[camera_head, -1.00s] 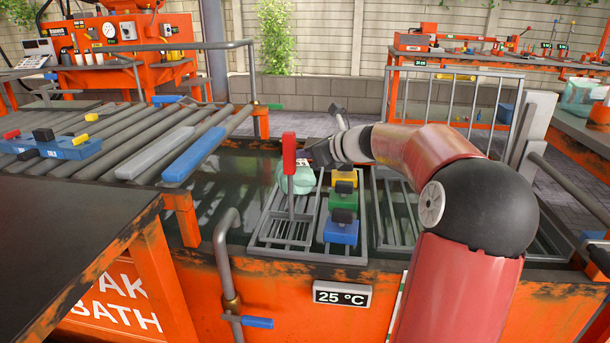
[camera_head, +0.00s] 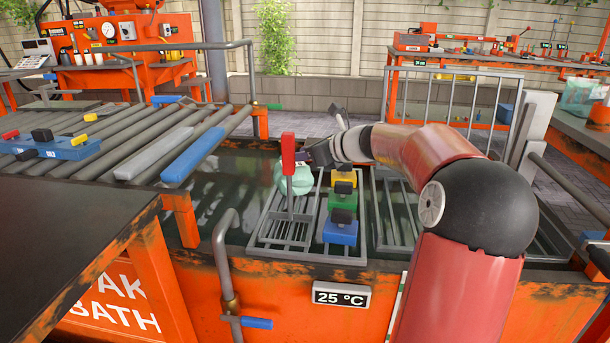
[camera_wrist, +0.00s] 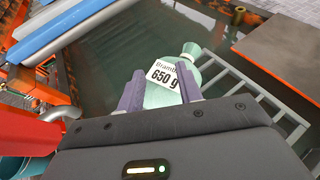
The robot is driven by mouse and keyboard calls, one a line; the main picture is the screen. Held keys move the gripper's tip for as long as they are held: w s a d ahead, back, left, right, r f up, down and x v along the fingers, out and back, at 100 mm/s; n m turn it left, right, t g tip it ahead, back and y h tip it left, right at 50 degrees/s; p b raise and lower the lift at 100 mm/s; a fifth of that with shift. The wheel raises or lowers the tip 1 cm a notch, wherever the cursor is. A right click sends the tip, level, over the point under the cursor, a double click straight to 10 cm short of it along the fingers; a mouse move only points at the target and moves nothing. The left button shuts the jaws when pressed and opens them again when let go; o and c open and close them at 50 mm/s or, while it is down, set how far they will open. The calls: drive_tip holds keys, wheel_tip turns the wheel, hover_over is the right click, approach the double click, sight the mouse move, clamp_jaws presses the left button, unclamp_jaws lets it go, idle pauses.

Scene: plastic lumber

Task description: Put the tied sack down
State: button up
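The tied sack is mint green with a white label reading 650 g. In the wrist view the sack (camera_wrist: 162,92) sits between the two fingers of my gripper (camera_wrist: 160,92), which press on its sides, with its tied neck pointing away. In the head view the sack (camera_head: 299,181) is at the far end of the left wire rack (camera_head: 262,236), partly behind a red upright handle (camera_head: 288,153). My gripper (camera_head: 309,156) reaches it from the upper right. I cannot tell whether the sack's underside touches the rack or hangs above it.
Yellow (camera_head: 344,179), green (camera_head: 342,201) and blue (camera_head: 340,233) blocks with dark tops stand in a row right of the sack. The dark bath (camera_head: 233,190) lies left of the racks. Rollers (camera_head: 130,140) lie further left; a tall wire frame (camera_head: 450,100) stands behind.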

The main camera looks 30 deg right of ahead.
drive_tip(key=o, duration=0.7)
drive_tip(key=shift+c, duration=0.2)
